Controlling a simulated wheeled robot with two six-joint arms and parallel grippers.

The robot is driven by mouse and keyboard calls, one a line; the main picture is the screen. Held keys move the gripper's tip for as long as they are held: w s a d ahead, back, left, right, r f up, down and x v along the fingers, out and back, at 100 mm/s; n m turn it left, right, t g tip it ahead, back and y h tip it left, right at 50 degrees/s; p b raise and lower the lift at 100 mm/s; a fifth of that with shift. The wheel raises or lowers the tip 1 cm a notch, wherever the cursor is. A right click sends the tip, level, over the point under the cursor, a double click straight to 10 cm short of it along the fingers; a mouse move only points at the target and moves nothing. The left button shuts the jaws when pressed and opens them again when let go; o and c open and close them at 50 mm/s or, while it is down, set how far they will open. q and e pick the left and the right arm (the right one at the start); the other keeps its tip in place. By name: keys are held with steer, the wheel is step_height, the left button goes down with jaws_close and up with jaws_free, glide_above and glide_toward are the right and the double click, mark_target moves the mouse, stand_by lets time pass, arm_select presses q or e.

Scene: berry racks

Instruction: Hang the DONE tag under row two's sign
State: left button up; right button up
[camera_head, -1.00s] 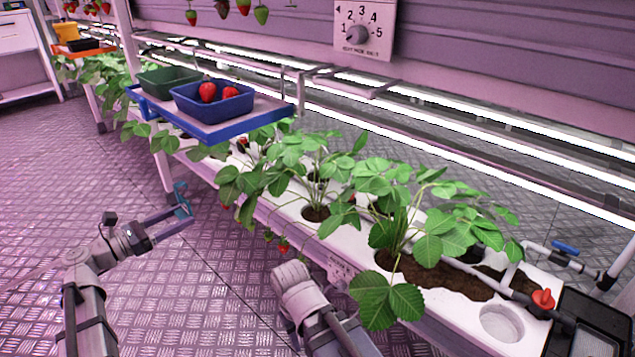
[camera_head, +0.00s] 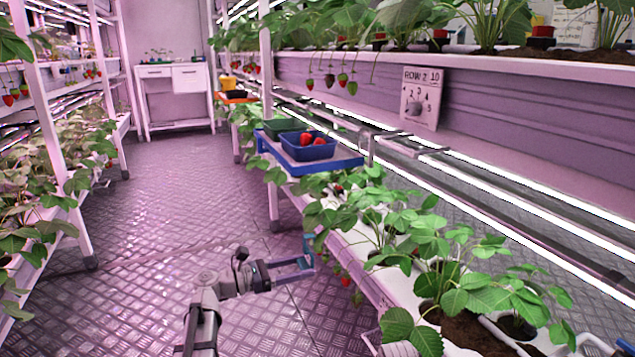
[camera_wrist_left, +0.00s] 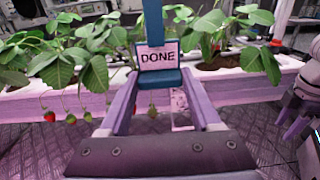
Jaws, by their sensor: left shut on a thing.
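The row two sign (camera_head: 422,97) is a pale plate reading "ROW 2" with a numbered dial, on the purple upper trough at right of centre. My left gripper (camera_head: 310,251) is out over the aisle beside the lower planter, well below and left of the sign. I cannot make out the tag in the head view. My right gripper (camera_wrist_left: 296,117) shows partly at the right edge of the wrist view; its jaw state is unclear.
Strawberry plants (camera_head: 440,250) fill the white lower planter between my left gripper and the sign. A blue shelf (camera_head: 335,164) with a blue berry box (camera_head: 308,149) and a green box (camera_head: 284,126) juts into the aisle. The aisle floor (camera_head: 170,220) is clear.

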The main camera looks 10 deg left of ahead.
arm_select(q)
steer(key=s+d+r+p, duration=0.2)
steer(key=r+p, duration=0.6)
steer(key=r, duration=0.1)
steer(key=s+d+r+p, duration=0.2)
steer(key=r+p, duration=0.6)
steer(key=s+d+r+p, duration=0.2)
steer(key=s+r+p, duration=0.1)
steer(key=r+p, duration=0.55)
steer(key=w+f+b+x, duration=0.1)
steer(key=b+x, duration=0.1)
steer(key=x, duration=1.3)
steer(key=shift+w+f+t, duration=0.25)
steer(key=shift+f+t, duration=0.05)
steer(key=o, duration=1.3)
steer(key=shift+o, duration=0.2)
steer(key=v, duration=0.7)
steer(key=shift+s+a, duration=0.3)
